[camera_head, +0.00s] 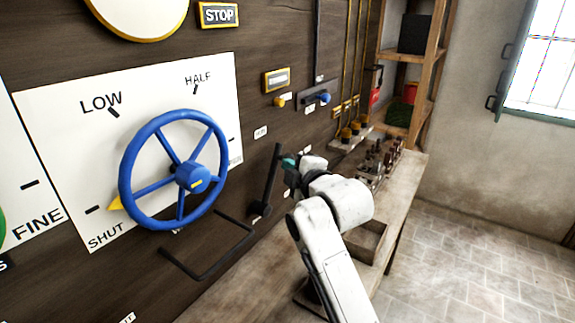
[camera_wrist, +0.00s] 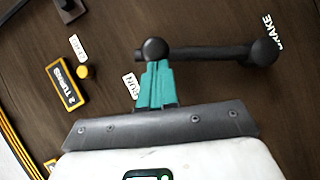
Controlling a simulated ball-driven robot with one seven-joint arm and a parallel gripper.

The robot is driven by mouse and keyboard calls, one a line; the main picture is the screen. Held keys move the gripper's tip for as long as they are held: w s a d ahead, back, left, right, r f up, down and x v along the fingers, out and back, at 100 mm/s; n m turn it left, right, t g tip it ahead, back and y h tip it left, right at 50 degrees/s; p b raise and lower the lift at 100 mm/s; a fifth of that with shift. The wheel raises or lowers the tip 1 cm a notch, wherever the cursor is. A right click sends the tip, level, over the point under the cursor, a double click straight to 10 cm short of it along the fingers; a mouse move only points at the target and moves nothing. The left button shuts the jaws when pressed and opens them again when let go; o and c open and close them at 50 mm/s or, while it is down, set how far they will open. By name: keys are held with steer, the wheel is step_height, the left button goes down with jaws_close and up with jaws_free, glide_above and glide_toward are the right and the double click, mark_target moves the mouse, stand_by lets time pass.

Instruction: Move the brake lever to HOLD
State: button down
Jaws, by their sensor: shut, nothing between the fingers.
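The black brake lever (camera_head: 269,177) is on the dark wall panel, standing nearly upright with its knob at the top. In the wrist view the lever (camera_wrist: 205,53) runs from its pivot, by the BRAKE label (camera_wrist: 272,31), to its round knob (camera_wrist: 154,49). A RUN label (camera_wrist: 131,86) lies near the knob. I cannot make out a HOLD label. My gripper (camera_head: 287,161) is beside the lever's upper end. Its teal fingers (camera_wrist: 155,68) are shut and empty, tips right at the knob; I cannot tell whether they touch it.
A blue handwheel (camera_head: 190,177) and a bent black bar (camera_head: 205,276) are left of the lever. A yellow-edged plate (camera_head: 276,80) and a blue-knobbed control (camera_head: 323,97) are above. A wooden bench (camera_head: 235,295) runs below, with small parts (camera_head: 378,160) farther back.

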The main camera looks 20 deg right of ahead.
steer(key=w+d+f+m+g+y, duration=0.2)
steer(key=w+d+f+m, duration=0.1)
steer(key=d+f, duration=0.1)
steer(key=w+d+f+m+g+y+b, duration=0.1)
steer(key=w+d+f+m+g+y, duration=0.1)
steer(key=w+d+f+m+g, duration=0.1)
steer(key=shift+w+d+f+m+g+b, duration=0.3)
steer(key=shift+d+f+m, duration=0.55)
steer(key=shift+f, duration=1.05)
steer(key=shift+s+d+f, duration=0.1)
steer(key=shift+d+f, duration=0.05)
